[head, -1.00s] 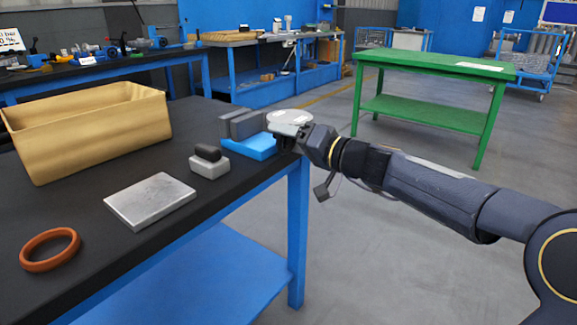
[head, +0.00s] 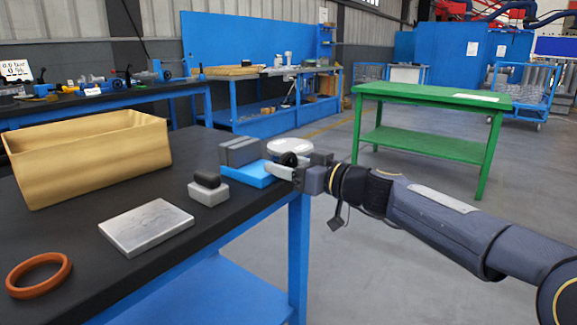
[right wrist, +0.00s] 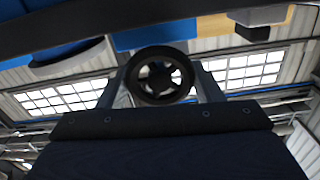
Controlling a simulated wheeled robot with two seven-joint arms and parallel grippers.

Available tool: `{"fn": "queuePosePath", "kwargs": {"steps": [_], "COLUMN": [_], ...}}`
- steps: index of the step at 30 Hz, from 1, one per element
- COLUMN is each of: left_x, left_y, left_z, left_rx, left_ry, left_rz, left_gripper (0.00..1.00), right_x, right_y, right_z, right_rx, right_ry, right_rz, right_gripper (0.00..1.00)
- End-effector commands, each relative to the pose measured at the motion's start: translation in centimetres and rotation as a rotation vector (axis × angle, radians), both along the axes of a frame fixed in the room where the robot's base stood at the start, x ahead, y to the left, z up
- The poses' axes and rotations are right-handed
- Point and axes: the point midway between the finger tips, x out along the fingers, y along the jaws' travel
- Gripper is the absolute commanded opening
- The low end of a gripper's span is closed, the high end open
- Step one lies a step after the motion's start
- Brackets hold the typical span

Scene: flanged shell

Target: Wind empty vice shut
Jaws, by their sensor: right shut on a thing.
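The vice has a blue base (head: 256,175) and grey jaws (head: 240,151), and sits near the table's right edge. Its jaws look close together with nothing seen between them, though the gap is hard to judge. My right gripper (head: 284,168) is at the vice's right end, shut on the dark handwheel (head: 289,159). In the right wrist view the round, spoked handwheel (right wrist: 157,75) shows between the two fingers. My left gripper is out of view.
On the dark table (head: 100,209) are a tan open box (head: 95,165), a grey metal plate (head: 146,227), a small block with a dark top (head: 208,190) and an orange ring (head: 39,276). A pale round disc (head: 290,145) is behind the handwheel. A green table (head: 430,95) stands apart.

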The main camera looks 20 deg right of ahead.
Motion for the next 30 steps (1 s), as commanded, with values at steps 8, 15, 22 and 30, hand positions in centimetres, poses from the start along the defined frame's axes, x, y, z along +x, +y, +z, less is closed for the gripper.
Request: {"fn": "queuePosePath", "kwargs": {"steps": [8,15,22,30], "left_x": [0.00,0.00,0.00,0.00], "left_y": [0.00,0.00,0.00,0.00], "left_z": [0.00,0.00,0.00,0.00], "left_rx": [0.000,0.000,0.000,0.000], "left_ry": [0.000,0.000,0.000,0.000], "left_rz": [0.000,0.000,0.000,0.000], "left_gripper": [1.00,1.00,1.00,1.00], "right_x": [0.01,0.00,0.00,-0.02], "right_y": [-0.02,-0.02,0.00,0.02], "right_z": [0.02,0.04,0.04,0.03], "right_rx": [-0.037,-0.039,-0.038,-0.038], "right_ry": [-0.030,-0.031,-0.031,-0.031], "right_rz": [-0.001,-0.001,0.000,0.000], "right_gripper": [0.37,0.37,0.71,0.81]}}
